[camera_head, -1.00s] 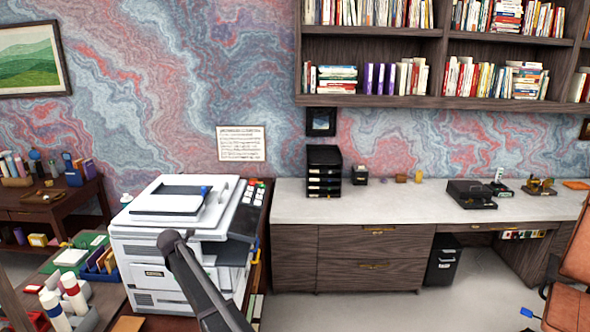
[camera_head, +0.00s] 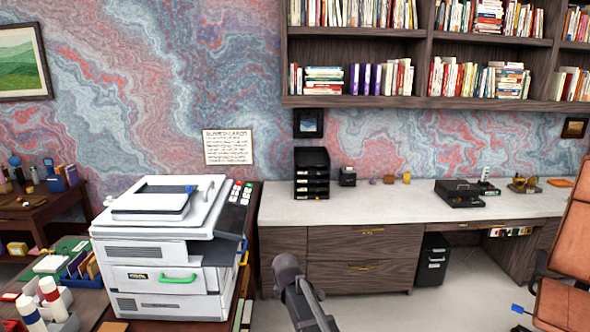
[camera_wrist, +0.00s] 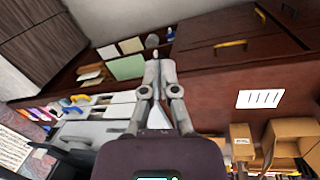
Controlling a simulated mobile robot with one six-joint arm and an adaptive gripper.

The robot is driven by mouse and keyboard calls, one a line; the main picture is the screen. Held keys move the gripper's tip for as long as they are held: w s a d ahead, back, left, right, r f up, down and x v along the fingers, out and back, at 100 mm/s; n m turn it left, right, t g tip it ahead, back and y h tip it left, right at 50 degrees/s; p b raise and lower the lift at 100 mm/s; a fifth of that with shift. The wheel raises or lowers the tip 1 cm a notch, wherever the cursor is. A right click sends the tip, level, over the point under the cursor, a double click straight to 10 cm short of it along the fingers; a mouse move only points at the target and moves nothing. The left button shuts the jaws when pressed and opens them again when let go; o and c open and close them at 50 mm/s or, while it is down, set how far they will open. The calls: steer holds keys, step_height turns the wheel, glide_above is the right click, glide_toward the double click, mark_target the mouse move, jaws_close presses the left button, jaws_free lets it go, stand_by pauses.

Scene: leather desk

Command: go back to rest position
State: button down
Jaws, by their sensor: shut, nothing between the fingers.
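My gripper (camera_wrist: 157,62) shows in the wrist view with its two grey fingers together and nothing between them. It points toward a dark reddish-brown wooden cabinet (camera_wrist: 215,80) with a yellow handle. I cannot tell how far away the cabinet is. In the head view, part of my grey arm (camera_head: 300,292) rises from the bottom edge, right of the printer and in front of the grey wood drawers. My fingers cannot be made out in the head view.
A white printer (camera_head: 165,275) with a green handle stands at left, near my arm. A white-topped desk (camera_head: 400,204) runs along the wall, with a black bin (camera_head: 433,260) below. An orange chair (camera_head: 565,300) is at right. Cardboard boxes (camera_wrist: 295,132) lie lower right in the wrist view.

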steer(key=s+d+f+m+g+y+b, duration=0.1)
steer(key=s+d+f+m+g+b, duration=0.1)
steer(key=s+d+m, duration=1.2)
steer(key=s+d+f+b, duration=0.1)
steer(key=s+d+f, duration=0.1)
steer(key=s+d, duration=0.1)
steer(key=shift+s+d+m, duration=0.25)
steer(key=shift+d+m, duration=0.15)
steer(key=shift+d, duration=0.1)
steer(key=shift+s+f, duration=0.1)
